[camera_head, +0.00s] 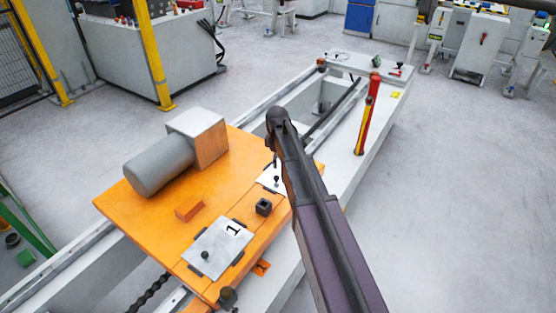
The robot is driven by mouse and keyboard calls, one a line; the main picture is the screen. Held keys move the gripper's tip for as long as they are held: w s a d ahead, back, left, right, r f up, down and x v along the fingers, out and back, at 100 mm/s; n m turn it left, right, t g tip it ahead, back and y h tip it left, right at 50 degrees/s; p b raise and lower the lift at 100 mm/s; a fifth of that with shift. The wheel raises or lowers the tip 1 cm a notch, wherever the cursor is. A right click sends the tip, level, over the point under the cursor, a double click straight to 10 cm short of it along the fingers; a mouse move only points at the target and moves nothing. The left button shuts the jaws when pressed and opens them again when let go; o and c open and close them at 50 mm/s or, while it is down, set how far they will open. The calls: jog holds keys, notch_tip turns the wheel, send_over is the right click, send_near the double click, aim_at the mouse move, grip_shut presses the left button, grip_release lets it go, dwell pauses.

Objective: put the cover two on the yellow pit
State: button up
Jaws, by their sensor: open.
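A pale metal cover (266,181) with a small dark knob lies on the orange platform. My arm hides its right part, and no number shows on it, so I cannot confirm that it is cover two. Another pale cover (218,252), marked 1 and with a dark knob, lies nearer the platform's front edge. A small yellow patch (397,94) shows on the far right of the white frame. It may be the yellow pit, but it is too small to tell. My arm crosses the middle of the picture, and my gripper is not visible.
The orange platform (160,228) carries a grey motor (160,165), an orange block (189,208) and a dark cube (264,207). A red and yellow post (368,113) stands on the white frame (352,178). The grey floor at right is clear.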

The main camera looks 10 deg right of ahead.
jog(key=shift+r+p, duration=0.85)
jog(key=shift+r, duration=0.25)
jog(key=s+m, duration=1.2)
jog(key=s, duration=1.2)
jog(key=shift+d+m, duration=0.2)
jog(key=shift+m, duration=0.1)
jog(key=shift+r, duration=0.1)
notch_tip(320, 180, up, 10)
jog(key=p, duration=1)
jog(key=shift+r, duration=0.15)
